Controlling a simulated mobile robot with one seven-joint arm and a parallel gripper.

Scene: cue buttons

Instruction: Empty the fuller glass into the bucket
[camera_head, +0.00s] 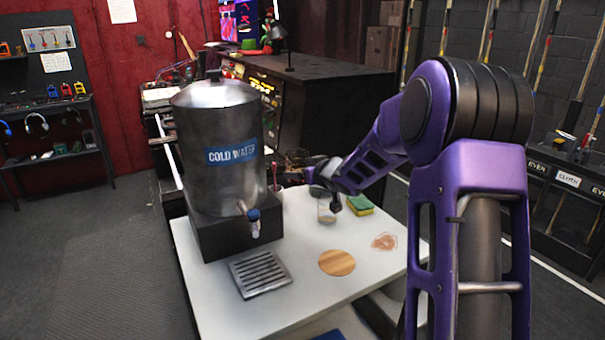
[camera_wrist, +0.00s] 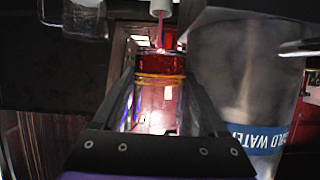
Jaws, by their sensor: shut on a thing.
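My gripper (camera_head: 303,172) is above the back of the white table, to the right of the water dispenser. In the wrist view its two dark fingers (camera_wrist: 156,80) are shut on a clear glass (camera_wrist: 152,108) with an amber rim. The held glass is hard to make out in the head view, and I cannot tell how much is in it. Another small clear glass (camera_head: 327,212) stands on the table below my wrist. It seems to show also at the top left of the wrist view (camera_wrist: 86,17). I cannot make out a bucket for certain.
The dispenser (camera_head: 218,150) stands at the table's left, with a metal drip grate (camera_head: 261,274) in front. A green and yellow sponge (camera_head: 360,204), a round wooden coaster (camera_head: 337,263) and a brownish patch (camera_head: 384,242) lie on the white tabletop (camera_head: 300,235). A black cabinet (camera_head: 325,100) stands behind.

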